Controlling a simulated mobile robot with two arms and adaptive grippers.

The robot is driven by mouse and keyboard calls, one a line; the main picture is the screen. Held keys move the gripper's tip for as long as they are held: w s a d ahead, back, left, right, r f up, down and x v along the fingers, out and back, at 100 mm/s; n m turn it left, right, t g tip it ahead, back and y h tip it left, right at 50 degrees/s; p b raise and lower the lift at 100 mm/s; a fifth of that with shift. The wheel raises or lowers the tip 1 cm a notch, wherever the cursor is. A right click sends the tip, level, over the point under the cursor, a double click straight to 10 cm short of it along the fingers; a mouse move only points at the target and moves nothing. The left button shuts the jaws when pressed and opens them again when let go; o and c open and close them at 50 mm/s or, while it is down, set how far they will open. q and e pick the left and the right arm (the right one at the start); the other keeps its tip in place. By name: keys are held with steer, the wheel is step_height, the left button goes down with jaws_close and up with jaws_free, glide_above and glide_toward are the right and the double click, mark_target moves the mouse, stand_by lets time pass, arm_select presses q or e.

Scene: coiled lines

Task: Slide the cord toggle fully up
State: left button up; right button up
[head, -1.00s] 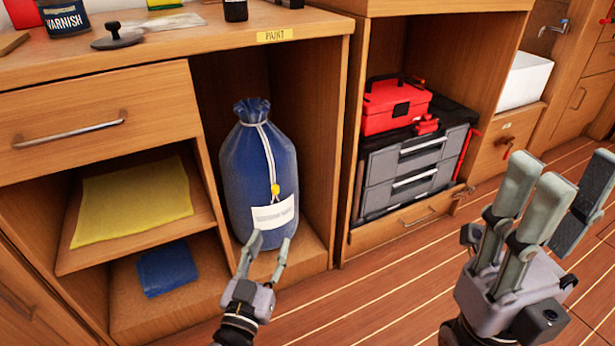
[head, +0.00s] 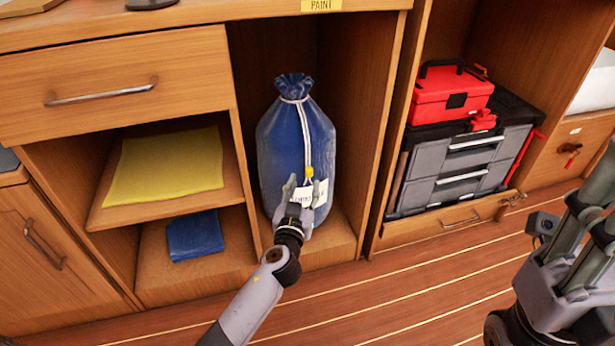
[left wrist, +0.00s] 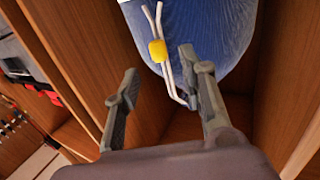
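A blue drawstring bag (head: 288,140) stands upright in the open cabinet bay, its neck gathered at the top. A white cord (head: 303,125) runs down its front through a yellow cord toggle (head: 309,172), low on the cord just above a white label. My left gripper (head: 303,188) is in front of the bag at label height, just below the toggle. The left wrist view shows its two fingers apart and empty, with the toggle (left wrist: 157,50) and cord beyond them. My right gripper (head: 590,215) is partly cut off at the right edge.
Wooden walls of the bay flank the bag closely. To the left are a drawer (head: 115,85), a yellow cloth (head: 168,168) and a blue cloth (head: 195,236) on shelves. To the right, a red toolbox (head: 452,93) sits on a grey drawer unit (head: 465,165). The floor in front is clear.

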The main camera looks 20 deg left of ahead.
mark_target(308, 172)
arm_select(q)
steer(key=w, duration=0.4)
steer(key=shift+w+a+b, duration=0.25)
steer(key=shift+w+b, duration=0.1)
steer(key=shift+w, duration=0.05)
jaws_close()
steer(key=shift+r, duration=0.1)
stand_by(0.5)
